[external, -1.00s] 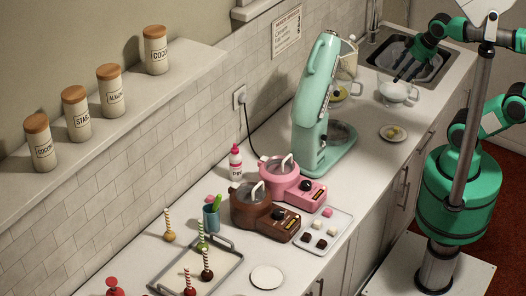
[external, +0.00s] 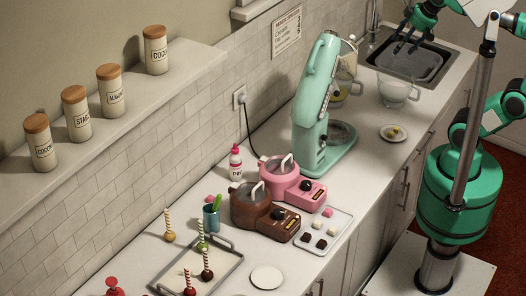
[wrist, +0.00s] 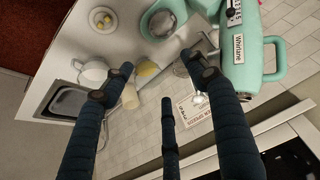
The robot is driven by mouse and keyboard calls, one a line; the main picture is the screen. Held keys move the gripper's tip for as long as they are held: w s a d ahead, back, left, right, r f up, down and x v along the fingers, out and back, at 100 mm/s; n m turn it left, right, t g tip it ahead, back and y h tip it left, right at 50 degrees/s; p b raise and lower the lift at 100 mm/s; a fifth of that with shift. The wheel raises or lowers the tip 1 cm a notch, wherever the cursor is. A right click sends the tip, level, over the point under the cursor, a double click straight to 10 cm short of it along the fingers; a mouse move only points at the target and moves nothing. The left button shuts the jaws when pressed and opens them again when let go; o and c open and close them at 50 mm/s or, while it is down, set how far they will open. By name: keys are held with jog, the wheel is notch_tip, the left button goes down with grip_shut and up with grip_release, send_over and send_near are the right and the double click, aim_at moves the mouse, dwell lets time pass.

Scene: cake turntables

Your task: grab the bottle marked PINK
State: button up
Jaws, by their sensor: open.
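The small white bottle (external: 236,170) with a pink cap and pink lettering stands upright on the counter by the tiled wall, behind the pink melting pot (external: 283,180). Its lettering is too small to read fully. It is not seen in the wrist view. My gripper (external: 411,42) is far from it, raised over the sink at the back right. In the wrist view my gripper (wrist: 158,65) has its dark fingers spread apart with nothing held between them.
The tall mint stand mixer (external: 316,110) stands between my gripper and the bottle. A brown pot (external: 255,212) and a tray of cubes (external: 338,228) are near the bottle.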

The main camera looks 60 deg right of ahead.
jog(key=w+a+r+p, duration=0.1)
jog(key=w+a+r, duration=0.15)
jog(key=w, duration=0.25)
jog(key=w+a+r+n+g+p, duration=0.1)
jog(key=w+a+r, duration=0.15)
jog(key=w, duration=0.25)
jog(key=w+a+r+p, duration=0.2)
jog(key=w+r, duration=0.2)
jog(key=w, duration=0.1)
jog(key=n+g+p, duration=0.4)
jog(key=p, duration=0.5)
send_over(235, 153)
jog(key=d, duration=0.1)
notch_tip(235, 153, down, 10)
jog(key=f, duration=3.1)
jog(key=shift+w+d, duration=0.1)
jog(key=shift+w, duration=0.2)
jog(key=shift+f, duration=0.15)
jog(key=shift+f+p, duration=0.35)
jog(key=shift+f, duration=3.75)
jog(key=shift+f, duration=0.15)
